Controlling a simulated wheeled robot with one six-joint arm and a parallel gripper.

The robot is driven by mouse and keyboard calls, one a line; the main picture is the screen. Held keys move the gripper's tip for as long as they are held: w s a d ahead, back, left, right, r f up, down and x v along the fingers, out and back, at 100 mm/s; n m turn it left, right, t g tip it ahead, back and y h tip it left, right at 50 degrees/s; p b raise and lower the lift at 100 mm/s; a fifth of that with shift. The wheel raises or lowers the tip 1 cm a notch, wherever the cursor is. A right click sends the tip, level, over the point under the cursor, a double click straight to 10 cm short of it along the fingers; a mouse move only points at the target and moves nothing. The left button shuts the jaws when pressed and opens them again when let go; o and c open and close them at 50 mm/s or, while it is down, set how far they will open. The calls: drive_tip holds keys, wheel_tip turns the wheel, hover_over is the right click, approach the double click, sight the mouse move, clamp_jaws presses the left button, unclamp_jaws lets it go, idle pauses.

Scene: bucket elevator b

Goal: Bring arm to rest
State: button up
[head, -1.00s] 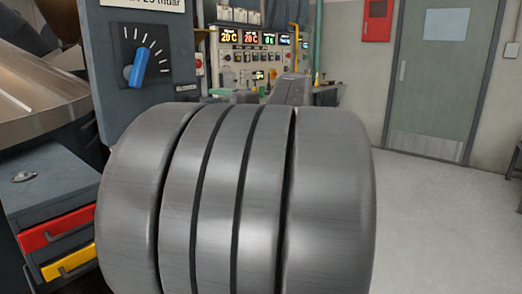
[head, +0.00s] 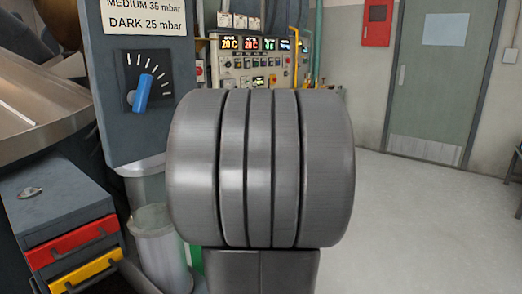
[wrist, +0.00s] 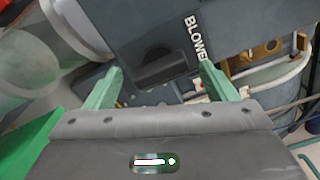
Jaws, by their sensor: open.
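My arm fills the middle of the head view and hides what is behind it; my gripper does not show there. In the wrist view my gripper (wrist: 160,82) is open, its two green fingers apart with nothing held between them. Beyond the fingers is a dark panel marked BLOWER (wrist: 195,38) with a black knob (wrist: 160,68). I cannot tell how far the fingers are from it.
A panel with a blue-handled dial (head: 142,92) stands left, above red (head: 72,243) and yellow (head: 88,270) drawers. A clear cylinder (head: 160,250) stands beside the drawers. A control console (head: 255,65) is behind. The floor (head: 430,220) at right is clear towards a grey door (head: 430,85).

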drive_tip(key=shift+m+p, duration=5.5)
drive_tip(key=shift+p, duration=1.65)
